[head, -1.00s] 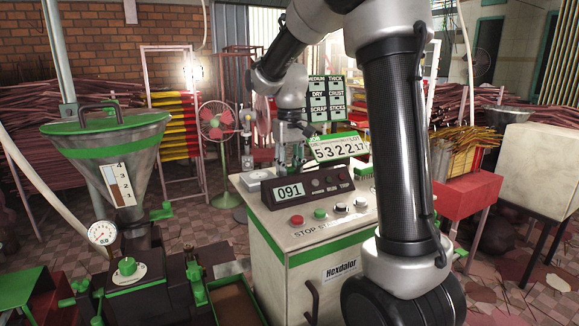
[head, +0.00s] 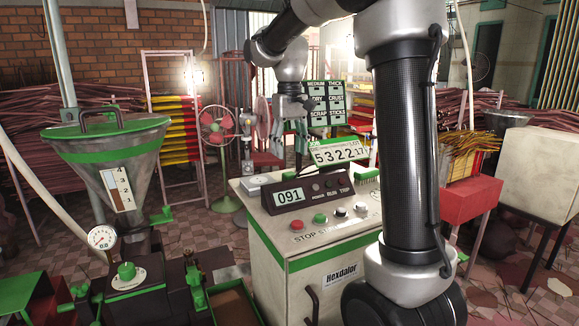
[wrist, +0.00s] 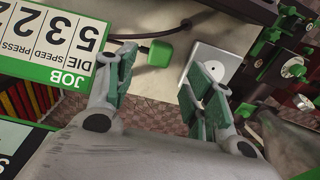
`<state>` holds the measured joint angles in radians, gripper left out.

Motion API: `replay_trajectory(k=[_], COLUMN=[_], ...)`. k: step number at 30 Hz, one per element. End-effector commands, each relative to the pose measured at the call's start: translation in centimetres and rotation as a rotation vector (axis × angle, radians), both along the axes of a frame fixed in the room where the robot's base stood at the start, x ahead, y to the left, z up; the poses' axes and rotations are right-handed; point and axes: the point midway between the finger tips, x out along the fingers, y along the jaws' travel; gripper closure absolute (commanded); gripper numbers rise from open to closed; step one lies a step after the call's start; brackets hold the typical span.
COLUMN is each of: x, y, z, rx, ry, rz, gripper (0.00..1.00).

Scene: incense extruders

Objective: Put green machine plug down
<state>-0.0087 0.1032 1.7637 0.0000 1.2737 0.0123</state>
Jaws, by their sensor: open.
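The green machine plug (wrist: 160,53) shows in the wrist view as a green block with a black lead on its left side. It appears to lie on the pale cabinet top, beyond and between my fingers. My gripper (wrist: 162,72) is open, its green-padded fingers apart with nothing between them. In the head view my gripper (head: 291,150) hangs pointing down above the back of the cabinet (head: 335,275). I cannot make out the plug in the head view.
A white square plate (wrist: 211,65) with a small hole lies right of the plug. The job number board (head: 341,153) stands close to my gripper. The 091 display box (head: 312,190) and buttons occupy the cabinet's front. A green-lidded hopper (head: 110,165) stands left.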

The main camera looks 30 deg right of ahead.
Motion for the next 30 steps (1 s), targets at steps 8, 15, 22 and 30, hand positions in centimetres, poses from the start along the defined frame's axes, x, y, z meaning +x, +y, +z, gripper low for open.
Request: replay_trajectory(k=[8, 15, 22, 30], x=[0.0, -3.8, -15.3, -24.2], y=[0.0, -0.1, -0.3, -0.4], z=[4.7, 6.0, 3.6, -2.4], rx=[0.0, 0.001, 0.002, 0.002], ry=[0.0, -0.051, -0.209, -0.349], rz=[0.0, 0.0, 0.0, 0.0], gripper=[0.47, 0.47, 0.47, 0.47])
